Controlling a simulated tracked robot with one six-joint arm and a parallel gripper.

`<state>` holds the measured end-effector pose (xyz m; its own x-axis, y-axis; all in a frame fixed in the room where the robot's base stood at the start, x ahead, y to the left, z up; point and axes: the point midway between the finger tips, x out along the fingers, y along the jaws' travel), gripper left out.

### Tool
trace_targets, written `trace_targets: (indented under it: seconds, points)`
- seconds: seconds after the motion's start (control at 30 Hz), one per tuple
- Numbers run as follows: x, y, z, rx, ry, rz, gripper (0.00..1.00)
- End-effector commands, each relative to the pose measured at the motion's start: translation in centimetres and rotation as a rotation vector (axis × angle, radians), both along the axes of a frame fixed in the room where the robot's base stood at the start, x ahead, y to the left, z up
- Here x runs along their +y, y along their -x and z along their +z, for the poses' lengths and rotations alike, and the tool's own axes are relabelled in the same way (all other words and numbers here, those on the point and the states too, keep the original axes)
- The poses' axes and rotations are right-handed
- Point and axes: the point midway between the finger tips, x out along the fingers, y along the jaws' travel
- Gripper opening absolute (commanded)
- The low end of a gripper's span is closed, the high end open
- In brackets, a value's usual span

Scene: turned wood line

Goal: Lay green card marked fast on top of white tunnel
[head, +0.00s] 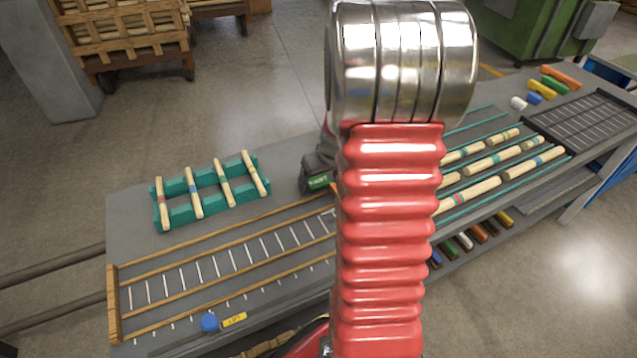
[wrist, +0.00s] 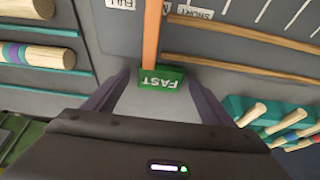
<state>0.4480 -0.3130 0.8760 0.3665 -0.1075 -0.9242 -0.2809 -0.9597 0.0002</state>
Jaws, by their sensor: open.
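The green card marked FAST (wrist: 161,79) lies flat on the grey table, between the tips of my open gripper (wrist: 161,77) in the wrist view. Its lettering is upside down there. In the head view the card (head: 319,181) is a small green patch just below my dark gripper (head: 316,170), partly hidden by it. I cannot tell whether the fingers touch the card. A small white rounded piece (head: 518,103) at the table's far right may be the white tunnel; it is too small to be sure.
A teal rack (head: 182,214) with turned wooden rods is at left. An orange strip (wrist: 152,30) meets the card. Wooden rails (head: 218,245) run along the table. My red arm hides the middle.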

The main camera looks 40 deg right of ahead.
Motion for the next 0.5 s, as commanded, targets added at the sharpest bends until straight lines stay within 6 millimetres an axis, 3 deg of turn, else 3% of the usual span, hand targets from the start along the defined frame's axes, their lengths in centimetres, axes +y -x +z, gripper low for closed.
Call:
trace_targets:
  seconds: [0.5]
  points:
    - [-0.02, 0.0, 0.03, -0.001, 0.0, 0.0, 0.77]
